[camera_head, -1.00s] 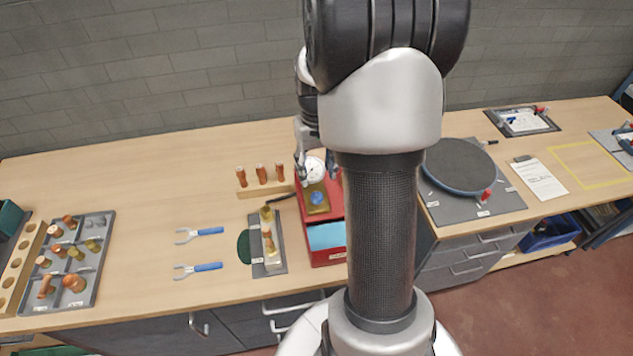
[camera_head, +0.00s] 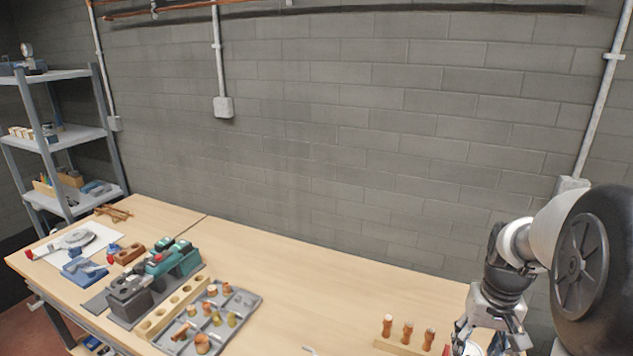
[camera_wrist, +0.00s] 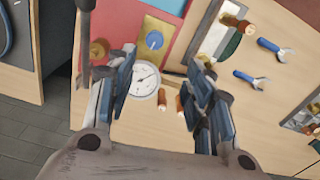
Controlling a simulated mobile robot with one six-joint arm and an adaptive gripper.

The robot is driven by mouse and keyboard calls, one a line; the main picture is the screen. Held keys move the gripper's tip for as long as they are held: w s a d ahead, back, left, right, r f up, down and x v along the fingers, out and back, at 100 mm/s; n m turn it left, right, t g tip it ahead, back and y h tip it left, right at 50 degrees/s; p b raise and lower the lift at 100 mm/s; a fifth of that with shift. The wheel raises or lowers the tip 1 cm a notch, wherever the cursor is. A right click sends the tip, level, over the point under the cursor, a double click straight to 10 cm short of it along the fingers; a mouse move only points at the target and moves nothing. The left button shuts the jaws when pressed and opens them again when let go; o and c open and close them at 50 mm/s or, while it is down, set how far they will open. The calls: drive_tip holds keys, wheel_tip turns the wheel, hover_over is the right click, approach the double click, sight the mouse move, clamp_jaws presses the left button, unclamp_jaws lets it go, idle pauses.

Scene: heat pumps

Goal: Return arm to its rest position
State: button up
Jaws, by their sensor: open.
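My gripper (camera_head: 492,335) is at the lower right of the head view, fingers pointing down over the bench, at the end of my arm, which comes in from the right edge. In the wrist view my gripper (camera_wrist: 160,80) is open, with its two dark fingers apart. A white round dial gauge (camera_wrist: 145,79) shows between the fingers in that view. I see nothing gripped; the gap between fingers and gauge cannot be judged. A red box (camera_wrist: 125,22) with a brass plate and blue round knob (camera_wrist: 154,40) lies beyond the fingers.
Copper-coloured cylinders (camera_head: 407,331) stand on a wooden strip just left of my gripper. A grey tray (camera_head: 240,303) of fittings and teal-and-grey tools (camera_head: 160,275) stand further left. A shelf unit (camera_head: 65,140) is at far left. The bench middle (camera_head: 320,290) is clear.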

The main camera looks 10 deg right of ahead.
drive_tip(key=s+a+r+n+t+b, duration=0.1)
drive_tip(key=s+a+r, duration=0.15)
drive_tip(key=a, duration=0.45)
drive_tip(key=s+a+r+n+t+b, duration=0.1)
drive_tip(key=s+a+r+b, duration=0.1)
drive_tip(key=a+r, duration=0.3)
drive_tip(key=s+a+f+n+t+b, duration=0.2)
drive_tip(key=s+a, duration=0.8)
drive_tip(key=shift+s+a+f+n+b, duration=0.25)
drive_tip(key=shift+a+f+n+b, duration=0.05)
drive_tip(key=shift+a+f+b, duration=0.1)
drive_tip(key=shift+f, duration=0.1)
